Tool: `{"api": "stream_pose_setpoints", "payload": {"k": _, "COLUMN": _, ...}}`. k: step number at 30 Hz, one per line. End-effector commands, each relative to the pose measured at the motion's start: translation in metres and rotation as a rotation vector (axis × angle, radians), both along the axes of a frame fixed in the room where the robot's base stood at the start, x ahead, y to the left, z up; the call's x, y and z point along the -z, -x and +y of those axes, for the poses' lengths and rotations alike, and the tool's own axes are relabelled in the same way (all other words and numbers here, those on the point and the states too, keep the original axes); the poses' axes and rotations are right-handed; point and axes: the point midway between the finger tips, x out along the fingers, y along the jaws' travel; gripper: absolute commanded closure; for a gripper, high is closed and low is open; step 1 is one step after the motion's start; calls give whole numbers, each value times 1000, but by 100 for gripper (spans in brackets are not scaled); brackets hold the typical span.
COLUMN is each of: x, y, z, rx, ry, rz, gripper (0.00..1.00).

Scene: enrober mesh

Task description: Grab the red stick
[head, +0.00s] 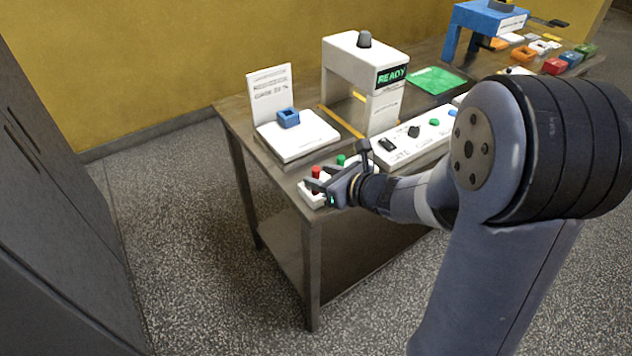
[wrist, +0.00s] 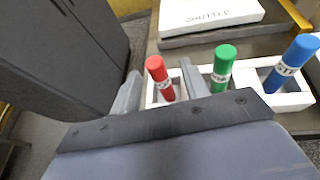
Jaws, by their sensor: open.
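The red stick (wrist: 160,77) stands in the leftmost slot of a white holder, tilted a little in the wrist view. It also shows at the table's near corner in the head view (head: 315,173). My gripper (head: 330,186) is open at the holder. In the wrist view its two fingers (wrist: 158,88) stand on either side of the red stick, with a gap visible around it. The stick's lower end is partly hidden by the holder and my gripper. I cannot tell whether either finger touches it.
A green stick (wrist: 223,66) and a blue stick (wrist: 292,62) stand to the right in the same row. A white stand with a blue block (head: 288,118) and a white READY machine (head: 366,62) are behind. A white button panel (head: 412,142) lies right. Floor is clear at left.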

Motion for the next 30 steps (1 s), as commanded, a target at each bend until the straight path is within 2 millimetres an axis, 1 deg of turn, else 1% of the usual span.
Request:
{"api": "stream_pose_setpoints", "payload": {"k": 5, "x": 15, "y": -13, "z": 16, "rx": -3, "ry": 0, "rz": 3, "gripper": 57}}
{"api": "stream_pose_setpoints", "payload": {"k": 9, "x": 20, "y": -24, "z": 25, "rx": -2, "ry": 0, "rz": 1, "gripper": 57}}
{"api": "stream_pose_setpoints", "payload": {"k": 18, "x": 21, "y": -27, "z": 28, "rx": 0, "ry": 1, "rz": -1, "gripper": 57}}
{"api": "stream_pose_setpoints", "payload": {"k": 20, "x": 21, "y": -27, "z": 28, "rx": 0, "ry": 1, "rz": -1, "gripper": 61}}
{"api": "stream_pose_setpoints", "payload": {"k": 30, "x": 21, "y": -27, "z": 28, "rx": -1, "ry": 0, "rz": 0, "gripper": 88}}
